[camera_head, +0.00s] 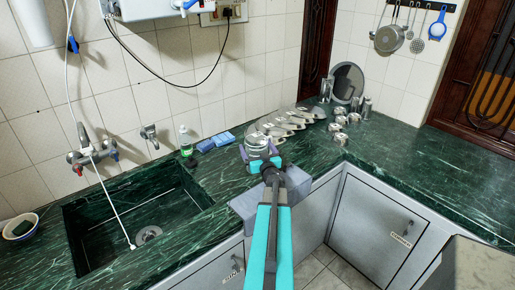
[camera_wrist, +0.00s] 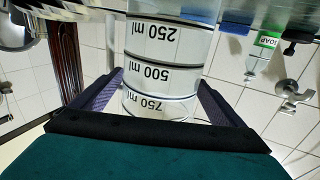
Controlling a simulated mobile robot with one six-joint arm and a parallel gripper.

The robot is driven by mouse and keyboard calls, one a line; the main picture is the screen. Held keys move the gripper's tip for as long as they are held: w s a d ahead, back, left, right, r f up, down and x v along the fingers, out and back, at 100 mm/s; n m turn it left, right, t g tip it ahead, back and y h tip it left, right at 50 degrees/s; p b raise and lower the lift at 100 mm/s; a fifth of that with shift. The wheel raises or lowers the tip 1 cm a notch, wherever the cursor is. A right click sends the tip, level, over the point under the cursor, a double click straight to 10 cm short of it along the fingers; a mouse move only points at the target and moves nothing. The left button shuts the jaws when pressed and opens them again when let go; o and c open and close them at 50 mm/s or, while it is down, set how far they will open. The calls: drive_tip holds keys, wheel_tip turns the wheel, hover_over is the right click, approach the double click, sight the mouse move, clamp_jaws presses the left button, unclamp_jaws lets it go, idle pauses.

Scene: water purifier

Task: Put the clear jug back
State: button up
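The clear jug (camera_head: 258,144) is at the front part of the green counter, left of the corner, at the end of my arm. In the wrist view the jug (camera_wrist: 162,75) fills the middle, with black 250, 500 and 750 ml marks that appear upside down. My gripper (camera_head: 264,163) is around the jug. In the wrist view its two dark fingers (camera_wrist: 162,92) lie against both sides of the jug. The jug's base is hard to make out, so I cannot tell whether it touches the counter.
A sink (camera_head: 140,222) is to the left. Ladle-like metal utensils (camera_head: 285,122) and steel cups (camera_head: 340,130) lie beyond the jug. A white purifier (camera_head: 150,8) hangs above. The right counter (camera_head: 420,165) is clear.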

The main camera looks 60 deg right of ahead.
drive_tip(key=shift+r, duration=0.25)
drive_tip(key=p+v, duration=0.1)
drive_tip(key=v, duration=1.1)
drive_tip(key=shift+p, duration=0.3)
idle(0.3)
drive_tip(key=shift+d+f, duration=0.1)
idle(0.8)
